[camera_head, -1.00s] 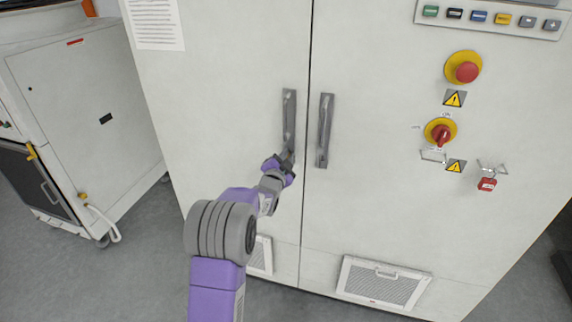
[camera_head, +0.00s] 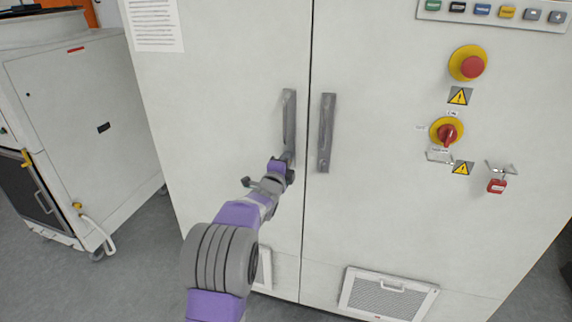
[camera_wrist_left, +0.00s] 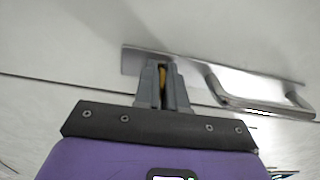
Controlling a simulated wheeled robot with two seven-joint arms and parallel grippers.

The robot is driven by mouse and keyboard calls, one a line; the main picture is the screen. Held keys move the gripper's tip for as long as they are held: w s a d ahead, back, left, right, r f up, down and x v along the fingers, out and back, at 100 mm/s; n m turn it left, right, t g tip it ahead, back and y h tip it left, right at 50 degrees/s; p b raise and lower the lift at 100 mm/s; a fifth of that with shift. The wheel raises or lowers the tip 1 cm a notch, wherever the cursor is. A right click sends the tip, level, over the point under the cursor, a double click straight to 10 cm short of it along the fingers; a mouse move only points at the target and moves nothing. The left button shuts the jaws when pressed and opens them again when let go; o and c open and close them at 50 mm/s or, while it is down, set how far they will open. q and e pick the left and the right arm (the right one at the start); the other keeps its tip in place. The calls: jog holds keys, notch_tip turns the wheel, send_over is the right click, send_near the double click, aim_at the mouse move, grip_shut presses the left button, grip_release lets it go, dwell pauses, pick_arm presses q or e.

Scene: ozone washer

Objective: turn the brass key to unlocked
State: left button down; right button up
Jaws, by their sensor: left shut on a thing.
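The brass key (camera_wrist_left: 162,74) shows in the left wrist view as a small yellow piece between my left fingers. Its shape and turn angle are mostly hidden by them. My left gripper (camera_wrist_left: 162,90) is shut on it, at one end of the silver handle plate (camera_wrist_left: 135,62). In the head view, my left gripper (camera_head: 288,157) is at the lower end of the left door's handle (camera_head: 289,115), and the key is hidden there. My right gripper is not in view.
The right door's handle (camera_head: 326,132) is close beside. Farther right are a red emergency button (camera_head: 473,67), a red rotary switch (camera_head: 447,133) and a red padlock (camera_head: 497,186). A white wheeled unit (camera_head: 95,130) stands at the left. Grey floor is clear between.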

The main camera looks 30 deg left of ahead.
pick_arm(q)
jog(key=shift+m, duration=0.3)
jog(key=c, duration=1.3)
grip_release()
jog(key=shift+s, duration=0.1)
jog(key=p+v, duration=0.1)
jog(key=v, duration=0.6)
jog(key=shift+s, duration=0.2)
jog(key=shift+d, duration=0.1)
